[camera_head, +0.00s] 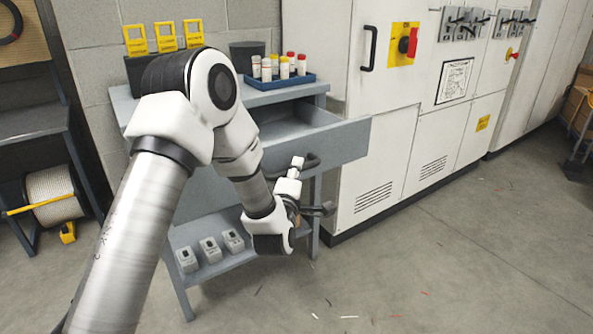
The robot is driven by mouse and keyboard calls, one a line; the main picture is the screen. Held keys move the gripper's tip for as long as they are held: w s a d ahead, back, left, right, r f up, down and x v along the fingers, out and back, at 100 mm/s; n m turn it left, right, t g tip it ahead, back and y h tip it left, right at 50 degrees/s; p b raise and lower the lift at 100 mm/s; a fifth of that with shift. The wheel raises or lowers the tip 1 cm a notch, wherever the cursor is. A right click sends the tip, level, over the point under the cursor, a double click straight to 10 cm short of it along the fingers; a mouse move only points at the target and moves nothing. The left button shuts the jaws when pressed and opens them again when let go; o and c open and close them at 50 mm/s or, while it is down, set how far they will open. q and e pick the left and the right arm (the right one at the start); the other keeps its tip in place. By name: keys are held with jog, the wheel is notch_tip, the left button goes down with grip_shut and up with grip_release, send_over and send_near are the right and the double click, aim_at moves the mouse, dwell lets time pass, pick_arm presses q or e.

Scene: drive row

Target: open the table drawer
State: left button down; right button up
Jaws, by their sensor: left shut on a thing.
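The grey table (126,104) stands against the wall. Its drawer (342,143) is pulled out, with part of the empty-looking inside showing behind the front panel. A dark handle (312,163) is on the drawer front. My left gripper (302,171) is at the handle and shut on it. My left arm comes in from the lower left and hides the left part of the drawer and table. My right gripper is not in view.
A blue tray (283,82) with several capped bottles and a dark pot (247,56) stand on the tabletop. Grey boxes (210,249) sit on the lower shelf. White cabinets (385,150) stand close on the right. Open floor (440,270) lies in front, with small scraps.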

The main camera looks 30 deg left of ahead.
pick_arm(q)
jog(key=c, duration=1.1)
grip_release()
jog(key=shift+s, duration=0.1)
jog(key=v, duration=1.1)
jog(key=shift+s+d, duration=0.2)
jog(key=shift+s, duration=0.15)
